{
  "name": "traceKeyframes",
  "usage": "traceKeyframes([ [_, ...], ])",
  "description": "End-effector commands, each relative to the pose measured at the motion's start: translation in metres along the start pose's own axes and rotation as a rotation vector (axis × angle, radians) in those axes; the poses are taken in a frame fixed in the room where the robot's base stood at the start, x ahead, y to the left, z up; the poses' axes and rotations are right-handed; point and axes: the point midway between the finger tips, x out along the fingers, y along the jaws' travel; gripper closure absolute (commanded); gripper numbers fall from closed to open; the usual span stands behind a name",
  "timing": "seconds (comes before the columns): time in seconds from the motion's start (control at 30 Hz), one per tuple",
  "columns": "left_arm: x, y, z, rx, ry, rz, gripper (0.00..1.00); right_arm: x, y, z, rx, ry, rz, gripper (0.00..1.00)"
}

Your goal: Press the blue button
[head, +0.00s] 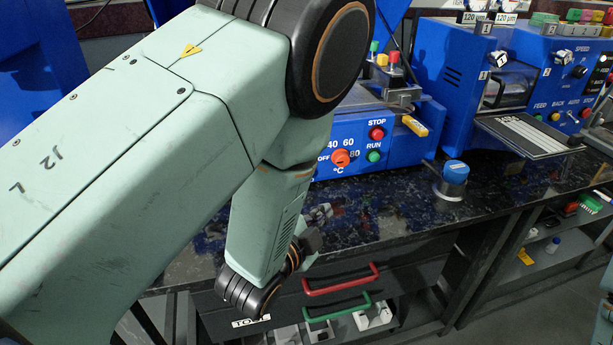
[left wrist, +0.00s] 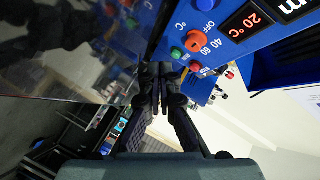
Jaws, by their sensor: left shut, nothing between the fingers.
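The blue button (head: 455,172) is a round blue cap on a silver metal base. It stands on the dark speckled bench top near its front edge, right of the middle in the head view. I cannot make it out in the left wrist view. My left gripper (head: 311,240) is partly hidden behind my own forearm, over the bench's front edge. It is well to the left of the button and apart from it. In the left wrist view its black fingers (left wrist: 158,78) are together with nothing between them. My right gripper is out of view.
A blue heater box with an orange knob (head: 340,158), red STOP button (head: 377,133) and green RUN button (head: 374,156) stands behind the gripper. A blue roller machine (head: 450,75) stands behind the button. Red (head: 341,284) and green (head: 338,311) handles lie below the bench edge.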

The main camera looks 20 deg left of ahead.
Motion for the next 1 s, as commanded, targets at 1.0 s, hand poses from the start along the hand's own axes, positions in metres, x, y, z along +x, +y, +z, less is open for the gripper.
traceKeyframes([
  [1.0, 0.059, -0.044, 0.045, 0.001, 0.003, 0.001, 1.00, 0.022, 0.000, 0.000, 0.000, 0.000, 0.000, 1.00],
])
